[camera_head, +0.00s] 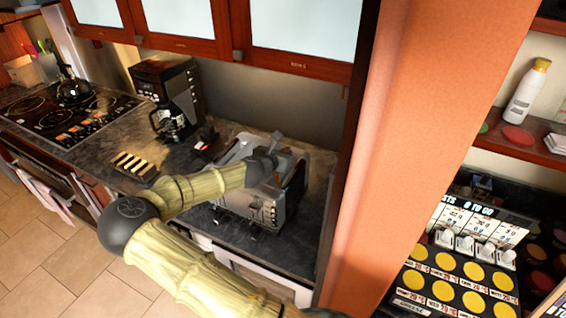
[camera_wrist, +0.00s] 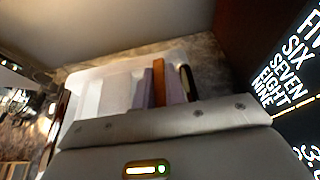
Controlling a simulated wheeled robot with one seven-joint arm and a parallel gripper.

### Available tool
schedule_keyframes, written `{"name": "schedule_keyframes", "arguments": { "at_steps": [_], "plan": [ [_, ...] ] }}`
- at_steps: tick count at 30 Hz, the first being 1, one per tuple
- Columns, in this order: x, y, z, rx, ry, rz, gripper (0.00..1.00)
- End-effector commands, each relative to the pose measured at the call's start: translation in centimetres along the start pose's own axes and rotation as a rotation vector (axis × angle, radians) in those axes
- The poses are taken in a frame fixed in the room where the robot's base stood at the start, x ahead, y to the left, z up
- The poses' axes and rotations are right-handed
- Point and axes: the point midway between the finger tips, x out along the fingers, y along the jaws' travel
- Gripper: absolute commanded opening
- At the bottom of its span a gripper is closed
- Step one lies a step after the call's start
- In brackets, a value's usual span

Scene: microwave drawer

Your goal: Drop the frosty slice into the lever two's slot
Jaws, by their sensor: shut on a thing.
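The silver toaster (camera_head: 240,207) stands on the dark counter in the head view. My gripper (camera_head: 272,160) is over the toaster's top. In the wrist view, my gripper (camera_wrist: 160,85) is shut on a thin slice, whose brown edge (camera_wrist: 158,80) shows between the fingers. Frost on it cannot be made out. The pale toaster body (camera_wrist: 92,92) shows behind and beside the fingers. I cannot tell whether the slice's lower edge is inside a slot. The levers are too small to tell apart, so lever two cannot be singled out.
A black coffee maker (camera_head: 180,90) stands left of the toaster. An orange pillar (camera_head: 400,130) is close on the right. Wall cabinets (camera_head: 290,62) hang above.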

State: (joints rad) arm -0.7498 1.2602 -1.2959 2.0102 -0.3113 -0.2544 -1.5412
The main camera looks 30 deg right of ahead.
Motion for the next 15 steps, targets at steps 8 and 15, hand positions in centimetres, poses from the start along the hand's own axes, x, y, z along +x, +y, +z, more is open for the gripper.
{"name": "schedule_keyframes", "arguments": {
  "at_steps": [8, 15],
  "plan": [
    [0.2, 0.1, -0.7, -0.003, 0.0, 0.0, 0.0],
    [1.3, 0.0, -3.3, -0.004, 0.0, 0.0, 0.0]
  ]
}}
